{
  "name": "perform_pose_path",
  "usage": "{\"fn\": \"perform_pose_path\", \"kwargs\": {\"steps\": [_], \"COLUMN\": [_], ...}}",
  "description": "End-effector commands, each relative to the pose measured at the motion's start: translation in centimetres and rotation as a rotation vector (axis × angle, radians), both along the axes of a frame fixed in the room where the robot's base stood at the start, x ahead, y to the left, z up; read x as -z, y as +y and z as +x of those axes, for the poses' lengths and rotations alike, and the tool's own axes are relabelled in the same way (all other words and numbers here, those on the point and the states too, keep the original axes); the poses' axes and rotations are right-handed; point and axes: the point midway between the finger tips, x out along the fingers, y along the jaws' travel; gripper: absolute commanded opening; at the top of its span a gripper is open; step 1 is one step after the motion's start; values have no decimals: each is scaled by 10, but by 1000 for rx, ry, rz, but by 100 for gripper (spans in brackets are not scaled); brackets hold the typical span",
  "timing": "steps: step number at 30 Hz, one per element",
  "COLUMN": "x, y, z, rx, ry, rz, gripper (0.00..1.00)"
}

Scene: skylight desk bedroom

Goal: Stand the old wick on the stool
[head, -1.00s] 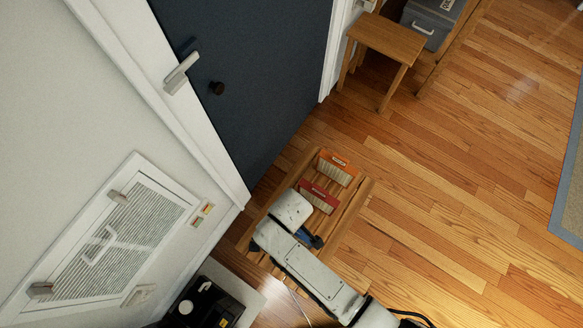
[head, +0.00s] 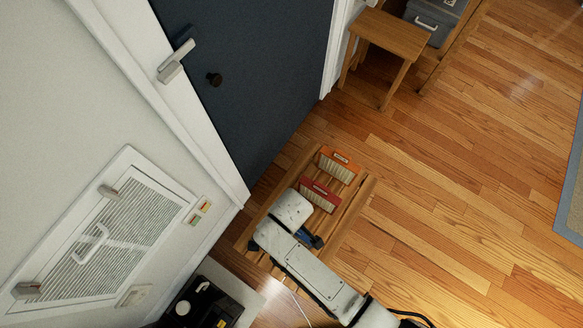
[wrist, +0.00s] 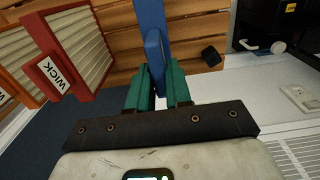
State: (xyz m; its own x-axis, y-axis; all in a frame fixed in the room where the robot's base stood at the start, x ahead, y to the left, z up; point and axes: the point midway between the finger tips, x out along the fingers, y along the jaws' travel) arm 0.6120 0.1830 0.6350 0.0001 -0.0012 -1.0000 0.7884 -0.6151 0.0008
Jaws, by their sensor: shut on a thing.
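My gripper (wrist: 157,80) shows in the wrist view with its green fingers closed on a narrow blue piece (wrist: 154,48), above wooden slats. In the head view a bit of this blue piece (head: 307,237) shows beside my wrist; the rest is hidden. A red-framed pleated wick (wrist: 69,62), labelled WICK, stands left of my fingers, apart from them; it also shows in the head view (head: 320,195). An orange-framed one (head: 338,167) stands behind it. Which is the old wick I cannot tell. A small wooden stool (head: 390,33) stands at the top, its seat bare.
The wicks stand on a low slatted wooden bench (head: 358,205). A dark blue door (head: 255,60) and a wall with a louvred panel (head: 105,240) lie left. A black appliance (head: 205,300) is below. A grey box (head: 436,18) is beside the stool. Open floor lies right.

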Motion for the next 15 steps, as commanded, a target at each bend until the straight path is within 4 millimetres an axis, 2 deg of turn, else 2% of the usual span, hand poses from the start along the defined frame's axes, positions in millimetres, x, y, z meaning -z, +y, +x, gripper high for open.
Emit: {"fn": "perform_pose_path", "kwargs": {"steps": [15], "x": [10], "y": [0], "z": [0], "rx": [0], "ry": [-1], "rz": [1], "gripper": [0]}}
